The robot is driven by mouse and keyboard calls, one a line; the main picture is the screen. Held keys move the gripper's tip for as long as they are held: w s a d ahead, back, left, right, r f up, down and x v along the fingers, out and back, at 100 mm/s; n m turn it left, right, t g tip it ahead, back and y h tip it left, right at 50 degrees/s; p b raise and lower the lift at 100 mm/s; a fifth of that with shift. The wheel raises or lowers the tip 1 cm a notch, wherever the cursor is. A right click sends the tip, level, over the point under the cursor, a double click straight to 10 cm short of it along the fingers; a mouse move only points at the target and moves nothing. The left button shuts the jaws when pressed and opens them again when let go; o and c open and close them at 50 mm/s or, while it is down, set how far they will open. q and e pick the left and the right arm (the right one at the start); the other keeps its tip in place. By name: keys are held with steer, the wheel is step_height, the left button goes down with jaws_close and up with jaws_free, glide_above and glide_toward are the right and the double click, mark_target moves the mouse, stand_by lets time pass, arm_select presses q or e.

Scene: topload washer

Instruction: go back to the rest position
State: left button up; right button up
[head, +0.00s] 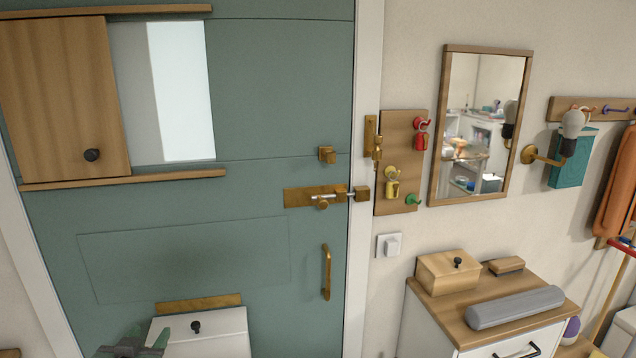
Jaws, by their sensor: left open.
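My left gripper (148,338) shows at the bottom left edge of the head view, cut off by the frame. It is open, and I see nothing between its fingers. It appears in front of the lower door, beside a white panel (215,342) with a black knob. I cannot tell how far it is from that panel. My right gripper is not in view.
A green door (240,200) has a brass latch (318,197), a handle (326,272) and a sliding wooden panel (65,100). To the right are a key board (398,160), mirror (484,125), wall lamp (570,130) and a wood-topped cabinet (480,335).

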arm_select(q)
steer(key=s+d+f+m+g+h, duration=0.1)
steer(key=s+d+f+g, duration=0.2)
steer(key=s+d+f, duration=0.5)
steer(key=s+d+f+m+g+h, duration=0.1)
steer(key=s+f+g, duration=0.3)
steer(key=s, duration=0.9)
steer(key=s+d+f+m+g+h, duration=0.1)
steer(key=s+d+f+g, duration=0.2)
steer(key=s+d+f, duration=0.5)
steer(key=s+a+f+g+b, duration=0.1)
steer(key=s+a+f, duration=0.1)
steer(key=f, duration=1)
steer(key=s+a+f+g, duration=0.1)
steer(key=s+f, duration=0.1)
steer(key=f, duration=1.1)
steer(key=s+a+f+g+b, duration=0.1)
steer(key=s+a+f, duration=0.2)
steer(key=s+f, duration=1.3)
steer(key=shift+s+f+b, duration=0.3)
steer(key=shift+s+f, duration=0.05)
steer(key=shift+f, duration=0.55)
steer(key=shift+a, duration=0.1)
